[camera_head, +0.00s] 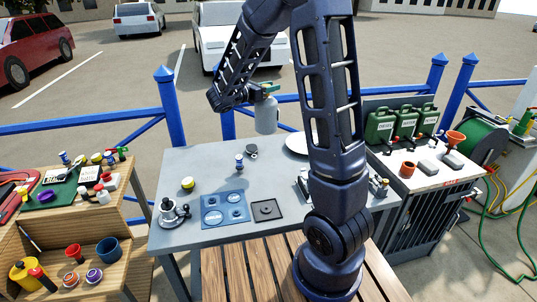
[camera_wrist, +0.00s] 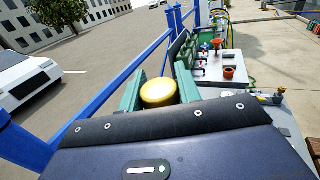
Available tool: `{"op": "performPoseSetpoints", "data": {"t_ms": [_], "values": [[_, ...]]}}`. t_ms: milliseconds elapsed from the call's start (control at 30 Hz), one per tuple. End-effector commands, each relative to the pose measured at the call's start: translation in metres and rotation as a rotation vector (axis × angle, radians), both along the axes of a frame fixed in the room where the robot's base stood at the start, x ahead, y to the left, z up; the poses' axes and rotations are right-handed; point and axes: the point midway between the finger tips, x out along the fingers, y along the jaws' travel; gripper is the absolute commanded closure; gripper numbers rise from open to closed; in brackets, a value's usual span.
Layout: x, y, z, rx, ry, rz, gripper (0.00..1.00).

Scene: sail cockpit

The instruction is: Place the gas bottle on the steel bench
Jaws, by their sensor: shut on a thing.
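My gripper (camera_head: 265,89) is shut on the gas bottle (camera_head: 266,116), a pale grey upright cylinder hanging below the green fingers. In the wrist view the bottle's round gold top (camera_wrist: 158,92) sits between the two green fingers of my gripper (camera_wrist: 158,90). The bottle is in the air, near the far edge of the steel bench (camera_head: 180,156) as seen in the head view. Its underside appears clear of the grey top; the exact height cannot be told. My arm hides part of the bench's right side.
On the bench are a blue mat (camera_head: 225,209), a dark square plate (camera_head: 267,209), a yellow ball-like item (camera_head: 188,184), a small blue-and-white can (camera_head: 239,162) and a white plate (camera_head: 298,143). Bare top shows at left and centre. A blue fence (camera_head: 168,103) runs behind. Green canisters (camera_head: 403,122) stand right.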

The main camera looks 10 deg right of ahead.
Motion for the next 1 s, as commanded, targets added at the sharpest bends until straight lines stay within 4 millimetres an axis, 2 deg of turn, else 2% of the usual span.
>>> {"op": "performPoseSetpoints", "data": {"t_ms": [400, 700, 833, 1000], "values": [[0.0, 0.0, -0.079, -0.004, 0.004, 0.001, 1.0], [0.0, 0.0, -0.13, -0.004, 0.004, 0.002, 1.0], [0.001, 0.0, -0.144, -0.003, 0.002, 0.002, 1.0], [0.001, 0.0, -0.151, -0.002, -0.001, 0.002, 1.0]]}}
